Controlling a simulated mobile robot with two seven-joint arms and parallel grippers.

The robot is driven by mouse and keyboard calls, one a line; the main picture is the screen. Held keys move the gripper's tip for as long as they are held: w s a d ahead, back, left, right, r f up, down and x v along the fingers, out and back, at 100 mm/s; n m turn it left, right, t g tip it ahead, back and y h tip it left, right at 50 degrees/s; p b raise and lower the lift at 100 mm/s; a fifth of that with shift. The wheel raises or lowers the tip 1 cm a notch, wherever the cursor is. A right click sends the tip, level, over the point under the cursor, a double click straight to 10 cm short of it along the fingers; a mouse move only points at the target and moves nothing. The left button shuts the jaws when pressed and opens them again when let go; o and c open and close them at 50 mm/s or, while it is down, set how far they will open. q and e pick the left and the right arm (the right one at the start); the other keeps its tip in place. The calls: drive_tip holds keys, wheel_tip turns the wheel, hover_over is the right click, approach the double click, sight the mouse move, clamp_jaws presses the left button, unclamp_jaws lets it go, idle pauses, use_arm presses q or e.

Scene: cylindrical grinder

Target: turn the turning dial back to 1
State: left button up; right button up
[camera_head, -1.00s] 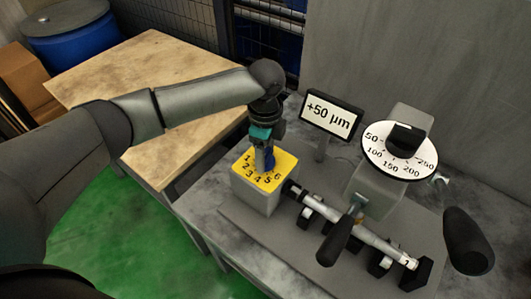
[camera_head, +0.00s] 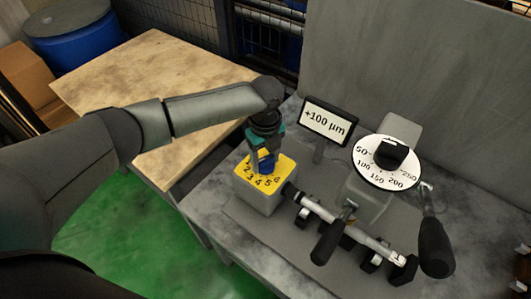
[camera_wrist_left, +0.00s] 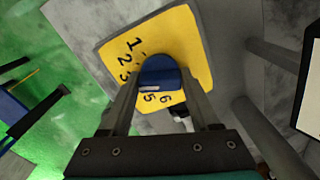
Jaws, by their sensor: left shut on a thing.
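The turning dial is a blue knob (camera_head: 266,163) on a yellow plate (camera_head: 246,165) numbered 1 to 6, on top of a pale box. My left gripper (camera_head: 267,152) comes down on it from above and is shut on the knob. In the left wrist view the two fingers (camera_wrist_left: 158,84) sit on either side of the blue knob (camera_wrist_left: 160,72). A short white mark on the knob shows close to the 5; I cannot tell exactly which number it points at. My right gripper is not in view.
A display (camera_head: 327,121) reads +100 µm. Right of the yellow plate stand a white graduated dial (camera_head: 373,172) with a black knob, a shaft (camera_head: 347,231) on supports, and black handles (camera_head: 436,248). A wooden table (camera_head: 150,75) is at the left.

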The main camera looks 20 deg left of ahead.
sight(265, 158)
use_arm(q)
drive_tip(key=m, duration=0.2)
drive_tip(key=shift+m+p, duration=0.4)
drive_tip(key=m, duration=0.2)
drive_tip(key=shift+m, duration=0.4)
drive_tip(key=m, duration=0.5)
drive_tip(key=shift+p, duration=0.35)
drive_tip(key=shift+m, duration=0.3)
drive_tip(key=o, duration=1.3)
wheel_tip(265, 158, up, 15)
drive_tip(key=shift+r, duration=0.15)
